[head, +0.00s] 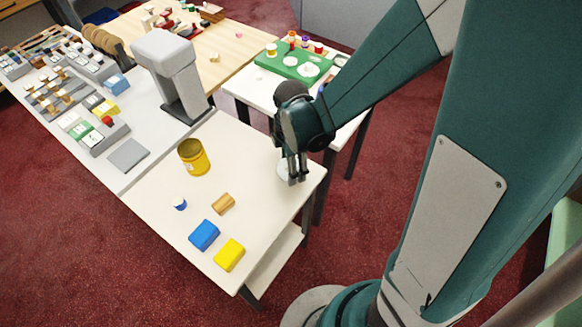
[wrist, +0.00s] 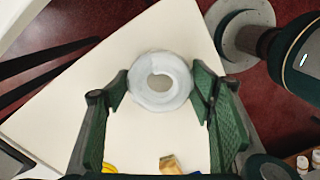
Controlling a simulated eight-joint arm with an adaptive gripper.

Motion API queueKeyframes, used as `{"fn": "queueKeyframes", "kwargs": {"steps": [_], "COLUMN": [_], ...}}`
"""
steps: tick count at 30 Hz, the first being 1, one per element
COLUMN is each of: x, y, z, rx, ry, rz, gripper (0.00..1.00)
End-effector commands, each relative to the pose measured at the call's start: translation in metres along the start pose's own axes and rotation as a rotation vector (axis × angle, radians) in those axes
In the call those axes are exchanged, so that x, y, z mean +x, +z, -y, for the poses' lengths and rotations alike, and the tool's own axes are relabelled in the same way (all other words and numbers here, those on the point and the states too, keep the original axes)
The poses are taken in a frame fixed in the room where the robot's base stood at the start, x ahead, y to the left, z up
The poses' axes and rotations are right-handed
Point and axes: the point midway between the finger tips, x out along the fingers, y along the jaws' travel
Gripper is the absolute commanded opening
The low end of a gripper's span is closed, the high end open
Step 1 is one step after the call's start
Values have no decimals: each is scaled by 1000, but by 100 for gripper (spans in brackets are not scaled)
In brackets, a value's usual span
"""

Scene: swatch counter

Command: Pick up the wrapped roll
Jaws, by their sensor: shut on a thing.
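The wrapped roll (wrist: 143,93) is a whitish ring with a round hole in its middle, seen from above in the wrist view. My gripper (wrist: 161,88) has one green-padded finger on each side of it and is shut on it. In the head view, my gripper (head: 292,178) points down at the right corner of the cream table. The pale roll (head: 283,172) shows there partly behind the fingers. I cannot tell whether the roll touches the table.
On the cream table (head: 150,205) stand a yellow can (head: 193,157), a small blue-and-white piece (head: 180,204), a tan block (head: 223,204), a blue block (head: 204,235) and a yellow block (head: 229,255). A grey machine (head: 170,70) stands behind. The table's middle right is clear.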

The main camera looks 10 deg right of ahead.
Motion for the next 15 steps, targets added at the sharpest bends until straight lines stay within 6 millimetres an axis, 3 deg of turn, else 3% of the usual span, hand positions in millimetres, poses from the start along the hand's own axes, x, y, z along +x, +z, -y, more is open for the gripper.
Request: {"fn": "queueKeyframes", "kwargs": {"steps": [15], "x": [-63], "y": [0], "z": [0], "rx": [0], "ry": [0], "rz": [0], "gripper": [42]}}
